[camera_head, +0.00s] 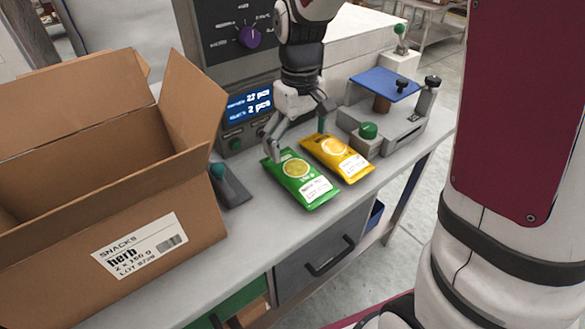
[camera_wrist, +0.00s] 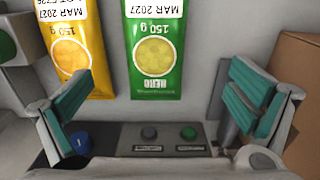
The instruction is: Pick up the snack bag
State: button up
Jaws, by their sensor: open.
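Two snack bags lie flat side by side on the grey worktop. The green bag (camera_head: 302,182) has a lemon-slice picture, and the wrist view shows the word HERB on it (camera_wrist: 153,50). The yellow bag (camera_head: 338,155) lies just right of it in the head view, and left of it in the wrist view (camera_wrist: 76,45). My gripper (camera_head: 297,128) is open and empty, above the far ends of the bags. In the wrist view its teal-padded fingers (camera_wrist: 163,112) are spread wide, with the green bag between and beyond them.
An open cardboard box (camera_head: 175,245) labelled SNACKS herb stands at the left. A weigher panel with a blue display (camera_head: 249,103) stands behind the bags. A device with a blue plate (camera_head: 385,84) and green knob stands at the right. The worktop's front strip (camera_head: 255,235) is clear.

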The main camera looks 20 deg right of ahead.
aim_at(301, 171)
notch_tip(301, 171, down, 5)
jog(key=shift+f, duration=0.1)
jog(key=shift+d+f+b, duration=0.2)
jog(key=shift+f+b, duration=0.05)
jog(key=shift+f, duration=1.1)
jog(key=shift+d+f+b, duration=0.2)
jog(key=shift+f, duration=1.1)
jog(key=c, duration=1.3)
